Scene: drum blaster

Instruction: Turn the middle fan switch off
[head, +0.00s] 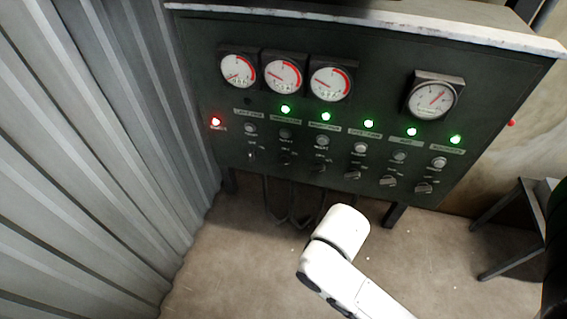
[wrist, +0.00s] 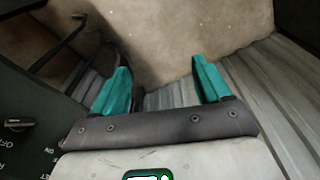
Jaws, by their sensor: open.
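The dark control panel (head: 300,130) has a row of small labels, buttons and rotary switches. The labels are too blurred to read with certainty, but the leftmost seems to say left fan, and its lamp (head: 248,101) is dark. The second column, likely the middle fan, has a lit green lamp (head: 285,109) and a dark switch (head: 285,161) below. In the wrist view, my gripper (wrist: 160,66) is open and empty, its teal fingers wide apart over the floor. One panel switch (wrist: 17,125) with OFF lettering shows at the left, outside the fingers. The head view hides my fingers.
Several gauges (head: 283,76) sit above the lamps. A red lamp (head: 216,121) glows at the panel's left. A corrugated metal wall (head: 110,150) stands close on the left. A dark stool or table (head: 505,225) is at the right. Bare floor (head: 240,270) lies below the panel.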

